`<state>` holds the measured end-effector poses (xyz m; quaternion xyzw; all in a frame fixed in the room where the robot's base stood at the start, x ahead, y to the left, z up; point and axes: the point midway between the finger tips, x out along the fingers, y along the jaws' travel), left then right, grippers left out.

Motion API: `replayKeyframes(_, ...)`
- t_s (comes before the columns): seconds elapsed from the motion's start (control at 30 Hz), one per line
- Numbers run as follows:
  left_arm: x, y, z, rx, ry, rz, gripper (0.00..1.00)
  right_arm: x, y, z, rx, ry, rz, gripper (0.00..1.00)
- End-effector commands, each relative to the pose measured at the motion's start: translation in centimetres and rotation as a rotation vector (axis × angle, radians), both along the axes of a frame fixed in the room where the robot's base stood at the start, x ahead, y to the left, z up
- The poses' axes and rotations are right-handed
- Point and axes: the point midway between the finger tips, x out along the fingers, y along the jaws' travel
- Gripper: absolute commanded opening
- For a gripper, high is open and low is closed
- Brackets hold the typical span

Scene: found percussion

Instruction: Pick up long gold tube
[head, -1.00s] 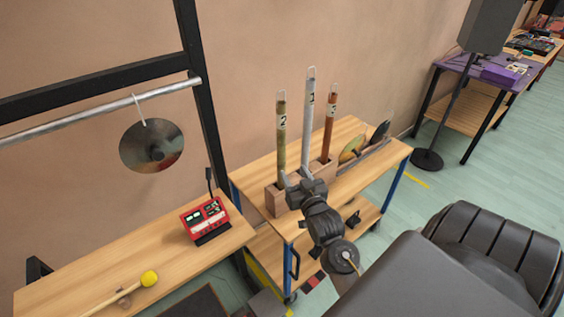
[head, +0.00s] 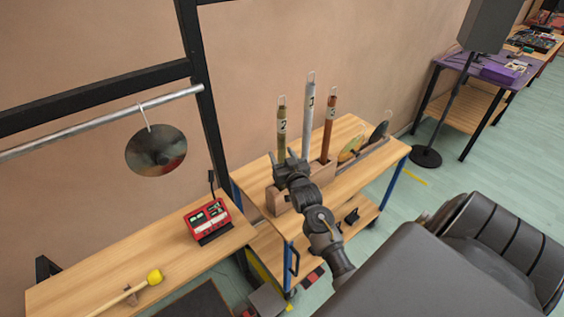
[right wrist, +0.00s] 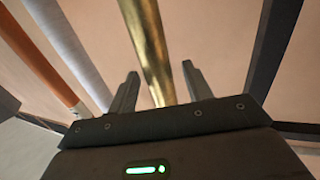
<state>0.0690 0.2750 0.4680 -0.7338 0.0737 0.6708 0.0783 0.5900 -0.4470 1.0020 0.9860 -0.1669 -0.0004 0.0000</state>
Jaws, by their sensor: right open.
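The gold tube (head: 282,121), marked 2, stands upright at the left of the wooden holder (head: 277,203). My right gripper (head: 288,159) is open at the tube's lower part, and the gripper hides the tube's bottom in the head view. In the right wrist view the gold tube (right wrist: 151,45) runs between the two open fingers (right wrist: 160,88). I cannot tell whether a finger touches it. My left gripper is not in view.
A silver tube (head: 308,110) and a copper tube (head: 328,125) stand beside the gold one. Cymbals (head: 352,147) stand to the right on the cart. A red device (head: 208,217) and a yellow mallet (head: 154,277) lie on the left bench. A gong (head: 155,150) hangs at left.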

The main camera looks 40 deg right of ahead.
Motion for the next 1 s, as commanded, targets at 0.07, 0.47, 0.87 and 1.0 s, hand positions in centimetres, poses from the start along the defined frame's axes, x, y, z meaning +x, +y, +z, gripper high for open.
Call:
replayKeyframes(0.07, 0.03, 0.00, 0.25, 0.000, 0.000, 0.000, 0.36, 0.53, -0.20, 0.04, 0.000, 0.000, 0.000, 0.50)
replayKeyframes(0.47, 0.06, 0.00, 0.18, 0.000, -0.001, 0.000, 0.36, 0.69, -0.20, -0.10, 0.000, 0.000, 0.001, 0.30)
replayKeyframes(0.87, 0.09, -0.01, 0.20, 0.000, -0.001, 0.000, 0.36, 0.69, -0.22, 0.08, -0.001, -0.004, 0.000, 0.00)
replayKeyframes(1.0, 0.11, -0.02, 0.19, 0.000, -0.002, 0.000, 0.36, 0.68, -0.23, 0.08, -0.001, -0.004, 0.000, 0.00)
